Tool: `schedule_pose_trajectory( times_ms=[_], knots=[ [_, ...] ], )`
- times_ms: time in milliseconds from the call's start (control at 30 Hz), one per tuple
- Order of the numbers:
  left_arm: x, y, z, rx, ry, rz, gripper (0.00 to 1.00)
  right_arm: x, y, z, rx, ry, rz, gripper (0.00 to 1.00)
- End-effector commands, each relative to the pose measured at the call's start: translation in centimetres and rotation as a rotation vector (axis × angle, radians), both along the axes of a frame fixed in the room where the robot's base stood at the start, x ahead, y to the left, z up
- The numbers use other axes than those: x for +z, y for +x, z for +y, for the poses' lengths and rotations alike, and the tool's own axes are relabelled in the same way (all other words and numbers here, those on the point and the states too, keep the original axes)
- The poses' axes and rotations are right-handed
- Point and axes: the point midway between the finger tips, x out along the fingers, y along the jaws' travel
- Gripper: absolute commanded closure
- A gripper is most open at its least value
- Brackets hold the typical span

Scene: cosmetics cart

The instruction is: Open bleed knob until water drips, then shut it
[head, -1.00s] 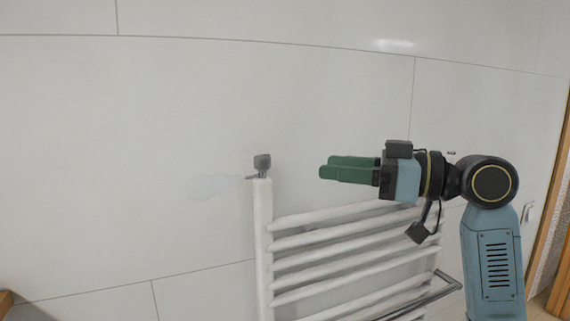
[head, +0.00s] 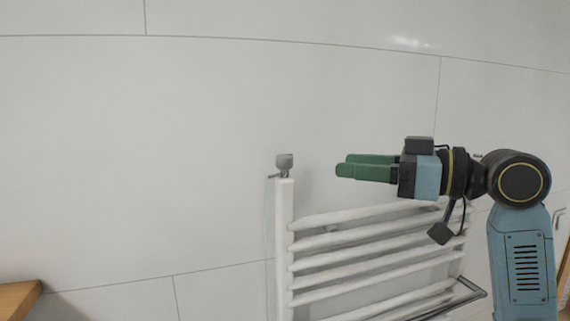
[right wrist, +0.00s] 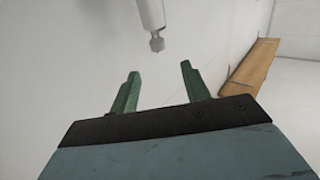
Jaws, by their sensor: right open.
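The grey bleed knob (head: 284,160) sits on top of the left upright of a white towel radiator (head: 285,240). A small spout points left just below the knob. A thin, pale vertical streak (head: 267,230), looking like water, runs down from the spout along the upright's left side. My right gripper (head: 341,165) has green fingers and is open and empty, to the right of the knob and apart from it. In the right wrist view the knob (right wrist: 157,43) shows beyond the gap between the two fingertips (right wrist: 158,68). My left gripper is not in view.
The radiator's white rungs (head: 370,240) lie below my right arm. A dark rail (head: 450,300) sticks out at the lower right. A wooden surface (head: 18,297) shows at the lower left. The tiled wall (head: 150,130) is close behind; the space left of the knob is clear.

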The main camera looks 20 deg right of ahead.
Motion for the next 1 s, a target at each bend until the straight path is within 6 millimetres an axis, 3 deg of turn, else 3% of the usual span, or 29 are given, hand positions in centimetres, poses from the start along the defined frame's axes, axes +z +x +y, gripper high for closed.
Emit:
schedule_pose_trajectory(
  times_ms=[233,533,767,1000],
  knots=[
    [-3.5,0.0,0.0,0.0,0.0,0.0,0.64,0.6,-1.5,4.3,-0.218,-0.105,0.023,0.53],
    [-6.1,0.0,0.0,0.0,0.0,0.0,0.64,-0.5,-3.4,4.9,-0.464,-0.021,-0.02,0.53],
    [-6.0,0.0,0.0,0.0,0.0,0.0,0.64,-0.5,-3.3,4.9,-0.499,0.021,-0.026,0.53],
    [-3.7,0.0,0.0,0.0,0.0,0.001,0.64,-0.2,-0.7,5.6,-0.502,0.02,-0.021,0.53]
  ],
)
